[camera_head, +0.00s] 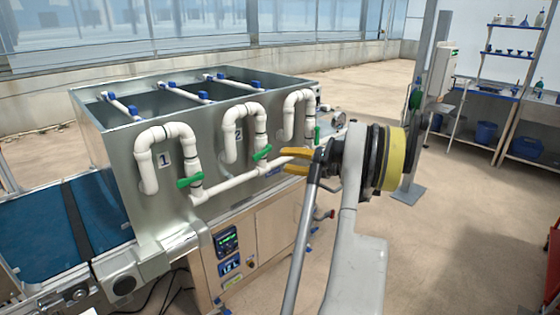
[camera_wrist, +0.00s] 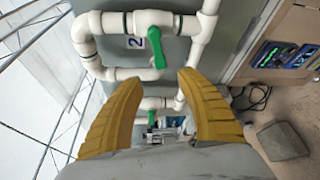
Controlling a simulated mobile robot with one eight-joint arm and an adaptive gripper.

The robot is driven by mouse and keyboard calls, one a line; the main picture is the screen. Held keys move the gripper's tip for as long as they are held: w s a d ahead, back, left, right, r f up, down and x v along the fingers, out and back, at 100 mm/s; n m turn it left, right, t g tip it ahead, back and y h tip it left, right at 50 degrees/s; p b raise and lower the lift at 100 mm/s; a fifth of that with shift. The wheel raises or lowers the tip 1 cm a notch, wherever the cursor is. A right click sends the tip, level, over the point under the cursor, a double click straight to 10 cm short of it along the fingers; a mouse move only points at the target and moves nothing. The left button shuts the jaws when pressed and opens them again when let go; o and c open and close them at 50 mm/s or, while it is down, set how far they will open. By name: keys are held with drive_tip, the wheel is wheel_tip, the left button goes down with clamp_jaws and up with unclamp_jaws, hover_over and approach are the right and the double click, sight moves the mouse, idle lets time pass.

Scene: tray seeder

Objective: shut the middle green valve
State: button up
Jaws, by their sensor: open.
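The middle green valve (camera_head: 262,153) sits on the white pipe beside label 2 in the head view. In the wrist view the middle valve's green lever (camera_wrist: 157,48) points down the picture and appears to lie across its pipe. My gripper (camera_head: 285,160) is just right of this valve in the head view, with its yellow fingers apart. In the wrist view my gripper (camera_wrist: 160,76) has nothing between its fingers, and the lever's end lies just beyond and between the fingertips. I cannot tell whether they touch.
A green valve by label 1 (camera_head: 189,181) is at left, and another green valve (camera_head: 317,135) shows partly behind my gripper. White pipes (camera_head: 230,186) run along the metal tank (camera_head: 120,152). A control panel (camera_head: 227,243) is below. Open floor lies to the right.

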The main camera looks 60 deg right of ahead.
sight(262, 153)
drive_tip(key=c, duration=0.5)
drive_tip(key=shift+w+a+f+n, duration=0.1)
drive_tip(key=shift+w+f+n, duration=0.1)
drive_tip(key=shift+n, duration=0.1)
clamp_jaws()
drive_tip(key=w+a+f+n+g+h+p, duration=0.1)
drive_tip(key=a+f+n+g+h+p, duration=0.3)
drive_tip(key=n+h, duration=0.55)
drive_tip(key=w+d+f+n+y+b, duration=0.1)
drive_tip(key=w, duration=0.2)
drive_tip(key=w+d+f+n+b, duration=0.1)
drive_tip(key=w+f, duration=0.1)
drive_tip(key=w+f+n+y+b, duration=0.1)
drive_tip(key=w, duration=0.2)
drive_tip(key=shift+w+d+f+t+y, duration=0.15)
drive_tip(key=shift+w+d+t+y, duration=0.2)
drive_tip(key=shift+d+t, duration=0.05)
drive_tip(key=r, duration=0.2)
drive_tip(key=a+r+b, duration=0.1)
drive_tip(key=r, duration=0.1)
drive_tip(key=shift+w+r, duration=0.1)
drive_tip(key=shift+r, duration=0.05)
